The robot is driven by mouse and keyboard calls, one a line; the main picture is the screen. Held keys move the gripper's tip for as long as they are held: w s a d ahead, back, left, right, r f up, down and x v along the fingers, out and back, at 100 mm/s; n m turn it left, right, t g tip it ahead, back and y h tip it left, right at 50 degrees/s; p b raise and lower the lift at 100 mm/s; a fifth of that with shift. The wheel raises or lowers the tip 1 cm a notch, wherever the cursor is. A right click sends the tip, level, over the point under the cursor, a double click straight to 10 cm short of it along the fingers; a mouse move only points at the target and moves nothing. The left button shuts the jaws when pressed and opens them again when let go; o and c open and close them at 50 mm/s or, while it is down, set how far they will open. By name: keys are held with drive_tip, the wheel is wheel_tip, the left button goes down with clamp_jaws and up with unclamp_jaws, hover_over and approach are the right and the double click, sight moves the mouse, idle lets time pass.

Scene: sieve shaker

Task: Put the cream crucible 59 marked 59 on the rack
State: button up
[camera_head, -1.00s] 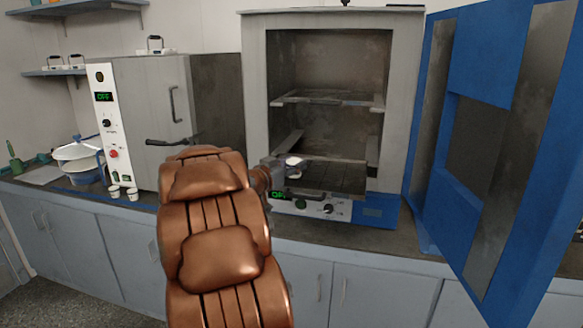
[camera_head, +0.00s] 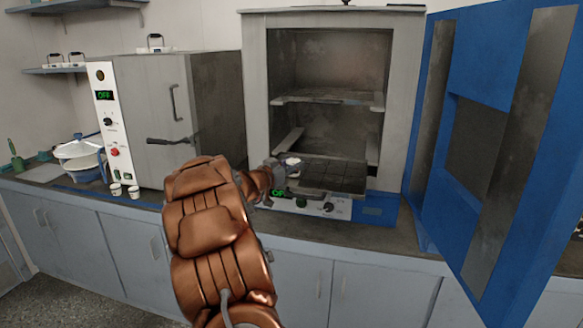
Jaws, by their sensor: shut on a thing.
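My gripper (camera_head: 289,171) is at the front of the open furnace and is shut on a small cream crucible (camera_head: 292,161). The marking on the crucible is too small to read. The crucible is at the left part of the lower dark rack (camera_head: 335,176), which sticks out of the furnace mouth. I cannot tell whether the crucible touches the rack. My copper-coloured arm hides part of the counter and the furnace's left front. An upper rack (camera_head: 330,97) sits inside the furnace.
The blue furnace door (camera_head: 490,130) stands wide open at the right. A closed grey oven (camera_head: 150,120) stands at the left, with two small cups (camera_head: 133,192) in front of it. White bowls (camera_head: 78,155) stand further left. The right part of the lower rack is clear.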

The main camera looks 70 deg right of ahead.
drive_tip(key=shift+f, duration=0.35)
drive_tip(key=shift+f, duration=0.1)
drive_tip(key=o, duration=1.2)
drive_tip(key=shift+c, duration=0.2)
drive_tip(key=shift+a, duration=0.15)
drive_tip(key=b+v, duration=0.1)
drive_tip(key=v, duration=1)
drive_tip(key=shift+w+a, duration=0.2)
drive_tip(key=shift+a, duration=0.15)
